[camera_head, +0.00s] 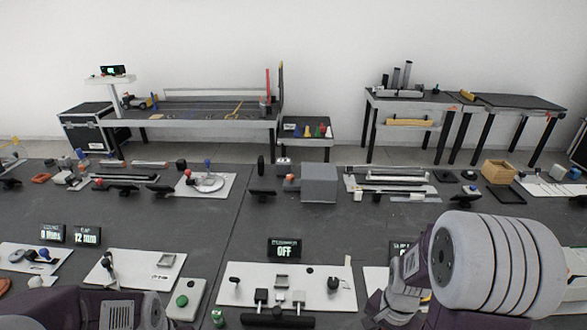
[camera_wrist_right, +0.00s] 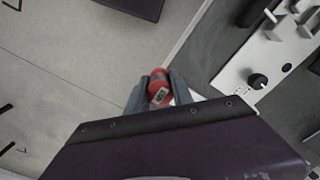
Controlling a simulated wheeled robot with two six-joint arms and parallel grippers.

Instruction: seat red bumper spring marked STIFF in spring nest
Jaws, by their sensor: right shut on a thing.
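In the right wrist view a red round piece (camera_wrist_right: 159,88) with a small pale label sits between the fingers of my right gripper (camera_wrist_right: 158,96). The gripper is shut on it. The label's print is too small to read, so I cannot confirm STIFF. In the head view my right arm comes in at the lower right; its fingers and the red piece are hidden there. My left arm shows at the lower left edge, with no gripper fingers visible. I cannot make out which fixture is the spring nest.
A white plate (camera_head: 240,298) with black fittings lies at front centre, below a display reading OFF (camera_head: 284,248). A plate with a black knob (camera_wrist_right: 257,81) lies right in the wrist view. A green button box (camera_head: 190,292) stands left. The dark table's middle is mostly clear.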

